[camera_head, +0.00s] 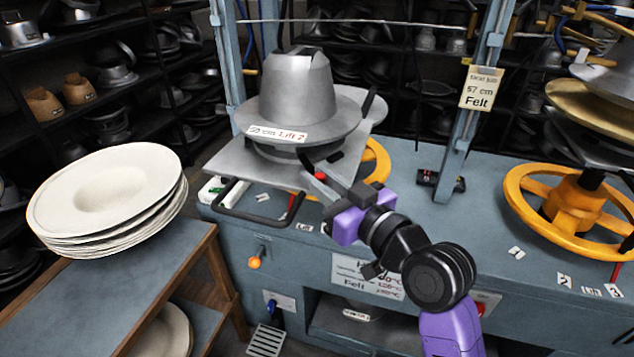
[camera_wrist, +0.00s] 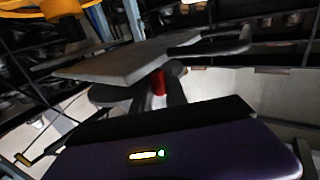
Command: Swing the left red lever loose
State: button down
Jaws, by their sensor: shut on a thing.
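My gripper (camera_head: 318,172) reaches in from the lower right, its dark fingers beside the right front edge of the grey plate under the silver hat mould. It is shut on a small red lever end (camera_head: 320,175). In the wrist view the red lever (camera_wrist: 159,82) shows between the dark fingers (camera_wrist: 158,92), below the plate's edge. The rest of this lever is hidden by the fingers and plate. A thin red rod (camera_head: 291,206) shows a little lower left, near the "Lift" label; I cannot tell whether it joins the held part.
The silver hat mould (camera_head: 299,95) sits on the grey plate (camera_head: 232,162) with a dark loop handle (camera_head: 258,217) in front. A yellow wheel (camera_head: 377,160) is behind my gripper. White felt hats (camera_head: 105,190) are stacked at left. A blue post (camera_head: 462,150) stands to the right.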

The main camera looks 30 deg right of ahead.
jog(key=n+y+b, duration=0.1)
jog(key=y, duration=0.1)
jog(key=d+n+g+y+b, duration=0.1)
jog(key=y+b, duration=0.1)
jog(key=d+n+g+y+b, duration=0.1)
jog(key=n+y+b, duration=0.1)
jog(key=shift+w+f, duration=0.15)
jog(key=shift+f, duration=0.1)
jog(key=n+g+y+b, duration=0.1)
jog(key=g+y, duration=0.1)
jog(key=n+g+y+b, duration=0.1)
jog(key=n+y+b, duration=0.1)
jog(key=shift+w+d+n+g, duration=0.2)
jog(key=shift+d+n+g, duration=0.1)
jog(key=shift+d+g, duration=0.1)
jog(key=shift+w+d+r+n+g+y+b, duration=0.1)
jog(key=shift+w+n+g+y+b, duration=0.05)
jog(key=shift+n+g+y+b, duration=0.5)
jog(key=shift+w+d+r+n+g+y+b, duration=0.1)
jog(key=shift+n+g+y+b, duration=0.4)
jog(key=shift+g, duration=0.25)
jog(key=c, duration=1.3)
grip_release()
